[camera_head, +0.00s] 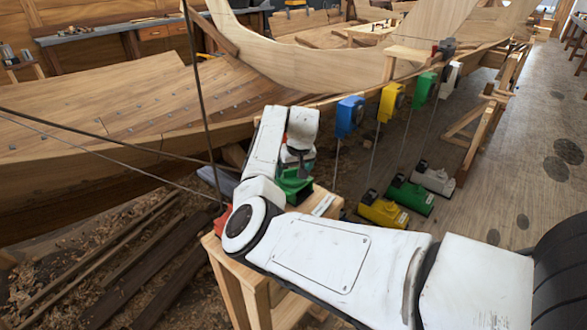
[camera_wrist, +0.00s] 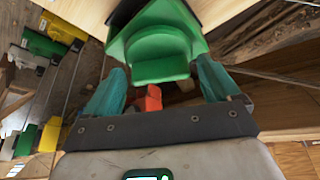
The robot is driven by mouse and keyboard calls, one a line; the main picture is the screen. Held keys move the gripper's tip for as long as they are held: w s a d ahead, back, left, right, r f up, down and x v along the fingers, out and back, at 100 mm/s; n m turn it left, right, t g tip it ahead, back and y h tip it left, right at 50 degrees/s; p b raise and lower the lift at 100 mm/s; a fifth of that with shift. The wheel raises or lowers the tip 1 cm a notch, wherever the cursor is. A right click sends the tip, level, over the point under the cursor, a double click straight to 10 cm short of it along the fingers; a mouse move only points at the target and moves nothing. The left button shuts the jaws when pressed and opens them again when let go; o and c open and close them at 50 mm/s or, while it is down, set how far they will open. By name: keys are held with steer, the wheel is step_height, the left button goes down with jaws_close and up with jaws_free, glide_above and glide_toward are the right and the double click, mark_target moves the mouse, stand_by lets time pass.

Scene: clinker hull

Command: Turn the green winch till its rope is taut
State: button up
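A green body (camera_head: 295,186), seemingly the winch, sits on a wooden stand (camera_head: 252,274) beneath my gripper in the head view. In the wrist view this green part (camera_wrist: 160,45) fills the top centre, with a blocky lower end. My gripper (camera_wrist: 162,68) has its teal fingers apart, one on each side of that block. Narrow gaps seem to show beside the block; contact is unclear. A red-orange part (camera_wrist: 153,98) shows between the fingers. A red part (camera_head: 222,216) also shows by my arm's elbow. I cannot tell which line is the winch's rope.
Dark lines run from the stand area up and left. Blue (camera_head: 349,116), yellow (camera_head: 391,101), green (camera_head: 424,87) and white (camera_head: 451,78) units hang along the hull edge, with cords below. Yellow (camera_head: 382,211), green (camera_head: 410,195) and white (camera_head: 433,180) units lie on the floor.

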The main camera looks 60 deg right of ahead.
steer(key=c, duration=0.9)
steer(key=shift+m, duration=0.5)
steer(key=shift+a+m+g+h+p, duration=0.1)
steer(key=shift+m+g+h+p, duration=0.3)
steer(key=shift+m, duration=0.6)
steer(key=m, duration=0.1)
steer(key=m+g+b, duration=0.1)
steer(key=m, duration=0.1)
steer(key=shift+w+m+g+h, duration=0.15)
steer(key=shift+m+g+h, duration=0.15)
steer(key=m+b, duration=0.1)
steer(key=m, duration=0.1)
steer(key=m+g+b, duration=0.1)
steer(key=m, duration=0.1)
steer(key=shift+w+g, duration=0.15)
steer(key=shift+g, duration=0.15)
steer(key=shift+m+g+b, duration=0.3)
steer(key=shift+m+b, duration=0.2)
steer(key=shift+m, duration=0.6)
steer(key=shift+r, duration=0.1)
